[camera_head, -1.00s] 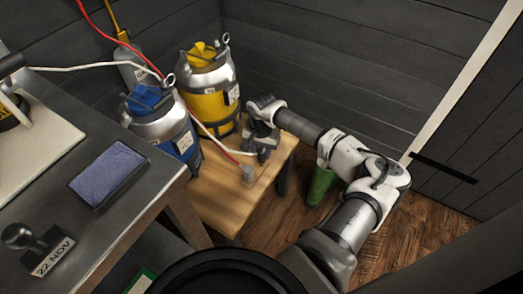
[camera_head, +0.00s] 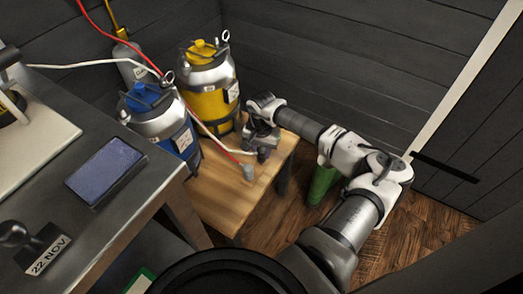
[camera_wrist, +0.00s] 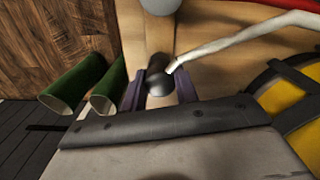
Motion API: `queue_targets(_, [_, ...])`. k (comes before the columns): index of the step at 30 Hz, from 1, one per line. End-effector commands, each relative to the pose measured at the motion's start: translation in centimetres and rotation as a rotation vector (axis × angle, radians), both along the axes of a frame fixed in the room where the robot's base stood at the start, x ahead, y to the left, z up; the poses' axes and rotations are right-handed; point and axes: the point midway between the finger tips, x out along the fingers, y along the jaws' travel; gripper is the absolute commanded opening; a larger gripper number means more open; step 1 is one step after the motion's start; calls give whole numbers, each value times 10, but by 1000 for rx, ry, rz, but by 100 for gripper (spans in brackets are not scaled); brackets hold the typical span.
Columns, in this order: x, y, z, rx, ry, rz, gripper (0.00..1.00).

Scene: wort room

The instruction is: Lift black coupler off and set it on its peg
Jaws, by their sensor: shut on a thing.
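My gripper (camera_head: 262,150) is low over the right part of a small wooden table (camera_head: 220,200). In the wrist view its purple fingers (camera_wrist: 160,88) stand on either side of a black coupler (camera_wrist: 158,72) and are shut on it. A pale hose runs to the coupler from the right. In the head view the coupler is small and dark at the fingertips (camera_head: 263,156). A short grey post (camera_head: 248,173) stands on the table just in front; a rounded grey top shows at the wrist view's upper edge (camera_wrist: 160,5). I cannot tell whether it is the peg.
A blue keg (camera_head: 160,125) and a yellow keg (camera_head: 212,90) stand behind left of my gripper. Red and white hoses cross them. A dark bench (camera_head: 110,225) with a stamp (camera_head: 40,250) fills the left.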

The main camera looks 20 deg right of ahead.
Motion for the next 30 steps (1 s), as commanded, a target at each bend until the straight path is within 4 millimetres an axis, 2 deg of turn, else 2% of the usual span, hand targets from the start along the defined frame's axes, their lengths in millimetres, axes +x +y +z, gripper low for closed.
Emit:
queue_targets(5, [0, 0, 0, 0, 0, 0, 7])
queue_targets(6, [0, 0, 0, 0, 0, 0, 32])
queue_targets(11, [0, 0, 0, 0, 0, 0, 53])
queue_targets(17, [0, 0, 0, 0, 0, 0, 55])
queue_targets(23, [0, 0, 0, 1, 1, 0, 80])
queue_targets(30, [0, 0, 0, 1, 1, 0, 80])
